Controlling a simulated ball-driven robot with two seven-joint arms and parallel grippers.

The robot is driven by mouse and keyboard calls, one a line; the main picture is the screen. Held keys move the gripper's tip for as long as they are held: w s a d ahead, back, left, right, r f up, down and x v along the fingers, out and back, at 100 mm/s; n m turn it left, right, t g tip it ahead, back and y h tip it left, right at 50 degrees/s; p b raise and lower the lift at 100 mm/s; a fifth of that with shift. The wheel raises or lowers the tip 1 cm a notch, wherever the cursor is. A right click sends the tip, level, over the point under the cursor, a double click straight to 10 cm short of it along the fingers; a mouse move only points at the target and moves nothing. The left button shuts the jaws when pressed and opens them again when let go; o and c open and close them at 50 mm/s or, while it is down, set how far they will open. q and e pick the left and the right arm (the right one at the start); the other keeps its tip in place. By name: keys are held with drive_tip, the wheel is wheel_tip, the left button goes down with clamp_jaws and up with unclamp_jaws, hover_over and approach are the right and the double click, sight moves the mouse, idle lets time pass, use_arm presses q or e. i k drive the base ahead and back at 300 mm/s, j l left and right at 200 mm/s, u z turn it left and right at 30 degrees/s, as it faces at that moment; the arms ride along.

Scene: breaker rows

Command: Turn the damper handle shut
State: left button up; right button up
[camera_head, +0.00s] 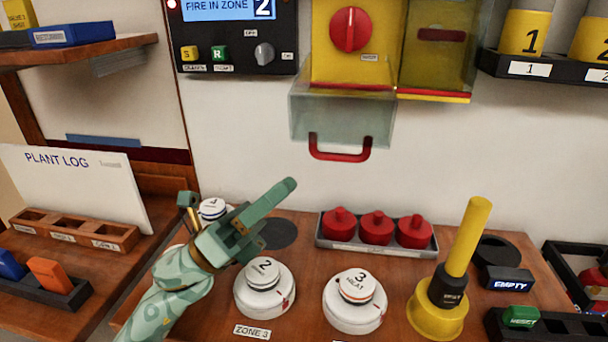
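A red round handle (350,29) sits on the front of a yellow box on the wall, at the top middle. A pale bar runs nearly upright across its face. I cannot read a damper label on it. A clear flap (342,108) with a red pull (340,149) hangs below the handle and leaves it uncovered. My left gripper (272,208) is at the lower left, over the bench, well below and left of the handle and touching nothing that I can see. Its finger spacing is unclear from this angle. My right gripper is not in view.
White detectors (264,288) and (355,302) stand on the bench. A grey tray (370,247) of red caps lies behind them. A yellow plunger-like tool (466,240) stands upright at right. A fire panel (235,38) and shelves flank the box. The wall below the flap is clear.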

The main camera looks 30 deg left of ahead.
sight(351, 29)
drive_tip(key=k, duration=1)
